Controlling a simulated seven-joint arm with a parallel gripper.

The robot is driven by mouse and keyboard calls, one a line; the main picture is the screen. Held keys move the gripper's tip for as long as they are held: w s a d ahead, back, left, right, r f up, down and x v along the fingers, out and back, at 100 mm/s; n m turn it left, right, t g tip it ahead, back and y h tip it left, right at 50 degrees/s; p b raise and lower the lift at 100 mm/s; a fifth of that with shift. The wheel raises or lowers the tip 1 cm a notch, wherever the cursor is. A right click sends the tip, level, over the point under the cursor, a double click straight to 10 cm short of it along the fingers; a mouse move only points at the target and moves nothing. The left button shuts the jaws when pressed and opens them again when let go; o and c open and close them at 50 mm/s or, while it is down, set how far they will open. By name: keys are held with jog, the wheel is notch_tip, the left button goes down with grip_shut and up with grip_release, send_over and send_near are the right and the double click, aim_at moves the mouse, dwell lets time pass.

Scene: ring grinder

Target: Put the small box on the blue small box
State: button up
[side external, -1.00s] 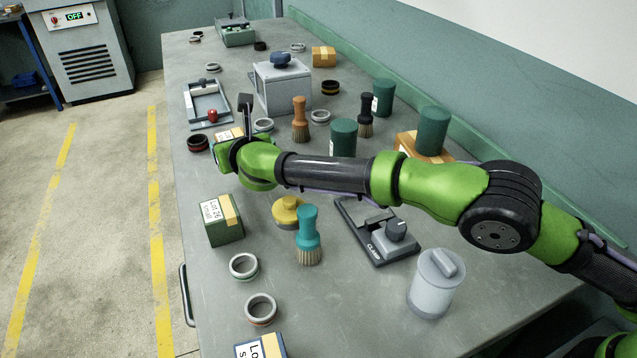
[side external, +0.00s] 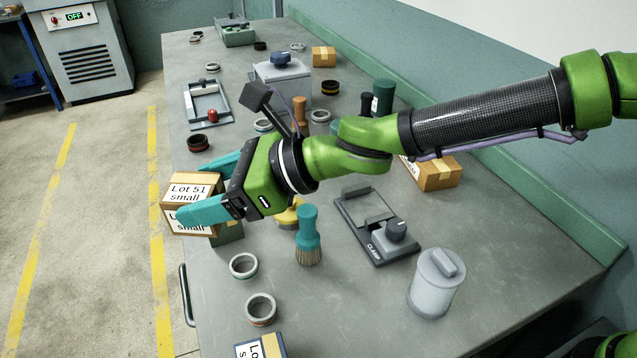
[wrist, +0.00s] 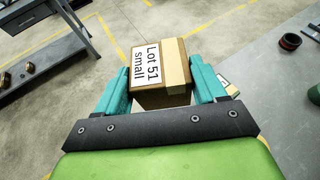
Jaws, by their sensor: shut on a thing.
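My gripper (side external: 193,192) has its teal fingers shut on a brown cardboard small box (side external: 190,182) labelled "Lot 51 small". In the side view it holds this box raised at the table's left edge, in front of a green box (side external: 230,232) and partly hiding it. In the wrist view the held box (wrist: 160,72) sits between both fingertips, with the floor showing behind it. The blue small box (side external: 272,346) is at the bottom of the side view, cut off by the frame edge. The held box is well apart from it.
Two rings (side external: 244,266) and (side external: 261,309) lie between the green box and the blue box. A teal brush (side external: 308,238) stands upright to their right. A black clamp (side external: 376,232) and a grey lidded jar (side external: 436,285) stand farther right.

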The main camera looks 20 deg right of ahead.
jog(key=s+d+n+g+y, duration=0.25)
jog(key=s+n+g, duration=0.3)
jog(key=s, duration=0.95)
jog(key=h, duration=0.1)
send_over(279, 355)
jog(key=shift+g, duration=0.25)
notch_tip(279, 355, down, 8)
jog(key=shift+r, duration=0.2)
jog(key=shift+f, duration=0.3)
jog(key=shift+f, duration=0.1)
jog(key=o, duration=1.3)
jog(key=shift+f, duration=0.1)
